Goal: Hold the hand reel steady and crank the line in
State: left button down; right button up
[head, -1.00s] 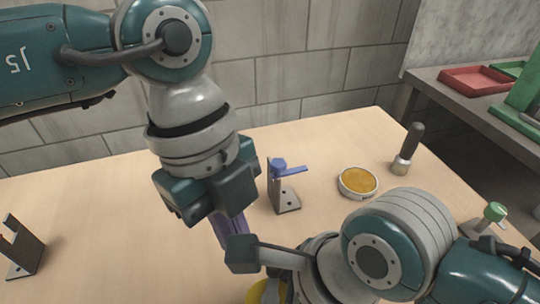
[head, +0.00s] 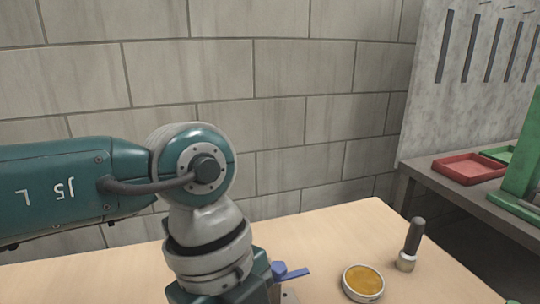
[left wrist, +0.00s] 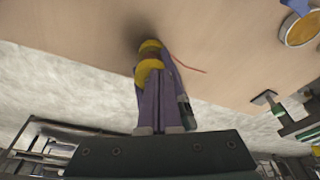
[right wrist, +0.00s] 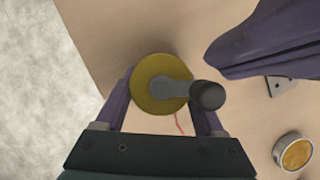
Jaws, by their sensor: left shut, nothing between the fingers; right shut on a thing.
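The hand reel (right wrist: 150,95) shows in the right wrist view as a yellow disc with a grey crank arm (right wrist: 172,89) and a dark knob (right wrist: 208,95). My right gripper (right wrist: 162,101) is shut on the reel, with a purple finger on each side. The reel's yellow edges (left wrist: 148,70) also show in the left wrist view, beyond my left fingers. My left gripper (left wrist: 158,85) is shut and empty. Its fingertips (right wrist: 217,66) are close to the knob in the right wrist view; I cannot tell whether they touch. A thin red line (left wrist: 190,68) trails from the reel.
A bracket with a blue lever (head: 290,272), a round yellow-topped tin (head: 362,282) and a dark-handled tool (head: 412,245) stand on the wooden table (head: 340,230). A grey side bench at right holds a red tray (head: 470,169). A block wall is behind.

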pick_arm(q)
jog(key=shift+w, duration=0.1)
jog(key=s+d+v, duration=0.1)
jog(key=v, duration=0.5)
jog(key=shift+w+a, duration=0.2)
jog(key=shift+w, duration=0.1)
jog(key=shift+r, duration=0.1)
pick_arm(e)
jog(key=o, duration=1.5)
